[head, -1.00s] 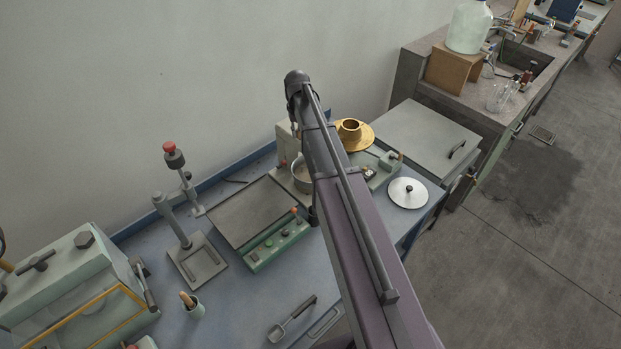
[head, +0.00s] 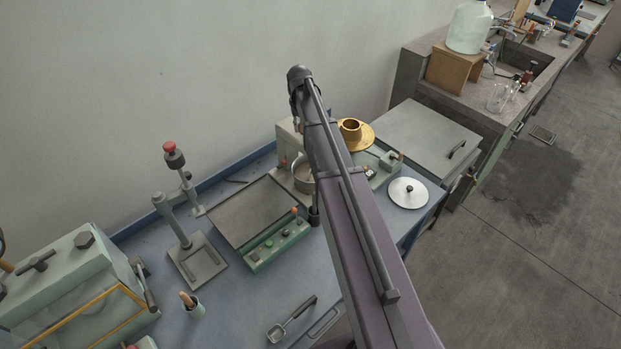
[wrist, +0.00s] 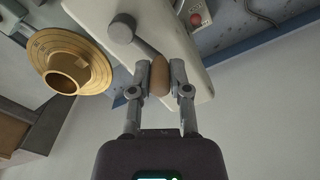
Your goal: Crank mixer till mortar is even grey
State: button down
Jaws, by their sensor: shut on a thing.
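In the wrist view my gripper (wrist: 161,82) is shut on a brown wooden crank handle (wrist: 159,70). The handle joins a grey crank arm with a round hub (wrist: 121,29) on the side of the pale mixer housing (wrist: 176,38). In the head view the mixer housing (head: 287,142) stands at the back of the bench, partly hidden by my arm. The metal mixing bowl (head: 303,174) shows just left of my arm. The mortar in it is too small and covered to judge its evenness. My gripper and the crank are hidden in the head view.
A brass flanged ring (head: 352,134) sits right of my arm; it also shows in the wrist view (wrist: 92,66). A white round lid (head: 408,192) lies at the right. A flat plate (head: 240,212), a press stand (head: 190,255) and a scoop (head: 290,320) are left of my arm.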

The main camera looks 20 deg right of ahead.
jog(key=shift+s, duration=0.15)
jog(key=shift+w+d, duration=0.3)
jog(key=shift+d, duration=0.45)
jog(key=shift+w+d, duration=0.1)
jog(key=shift+d, duration=0.75)
jog(key=shift+d, duration=0.6)
jog(key=shift+s, duration=0.25)
